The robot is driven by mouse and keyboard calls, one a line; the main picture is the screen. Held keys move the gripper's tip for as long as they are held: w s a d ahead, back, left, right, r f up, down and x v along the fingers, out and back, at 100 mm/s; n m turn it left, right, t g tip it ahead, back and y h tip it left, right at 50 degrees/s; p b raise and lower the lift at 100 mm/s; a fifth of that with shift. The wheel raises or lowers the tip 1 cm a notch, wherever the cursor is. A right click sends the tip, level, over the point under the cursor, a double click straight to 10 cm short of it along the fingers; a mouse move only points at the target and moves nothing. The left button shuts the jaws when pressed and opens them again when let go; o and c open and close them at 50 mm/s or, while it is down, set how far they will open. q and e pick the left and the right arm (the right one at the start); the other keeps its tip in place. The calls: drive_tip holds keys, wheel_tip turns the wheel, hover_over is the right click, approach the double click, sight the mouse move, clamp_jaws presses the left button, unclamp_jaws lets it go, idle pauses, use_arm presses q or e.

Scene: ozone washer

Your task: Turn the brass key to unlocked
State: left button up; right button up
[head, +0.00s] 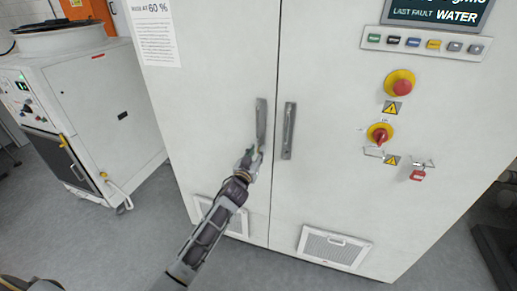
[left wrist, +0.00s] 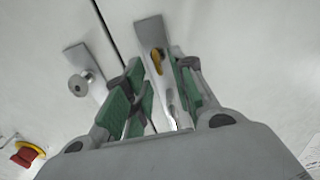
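The brass key (left wrist: 157,61) shows in the left wrist view, on a grey handle plate (left wrist: 150,32). It sits ahead of and between the fingertips of my left gripper (left wrist: 157,72), whose green-padded fingers are apart. I see no clear grip on the key. In the head view my left gripper (head: 254,152) is at the lower end of the left door handle (head: 261,118). The key cannot be made out there. My right gripper is in neither view.
The right door handle (head: 288,130) is close beside; its silver knob (left wrist: 81,84) shows in the left wrist view. The right door carries a red emergency button (head: 403,87), a red rotary switch (head: 380,134) and a red padlock (head: 418,175). A white machine (head: 95,110) stands left.

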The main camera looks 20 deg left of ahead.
use_arm(q)
drive_tip(key=shift+w, duration=1.6)
clamp_jaws()
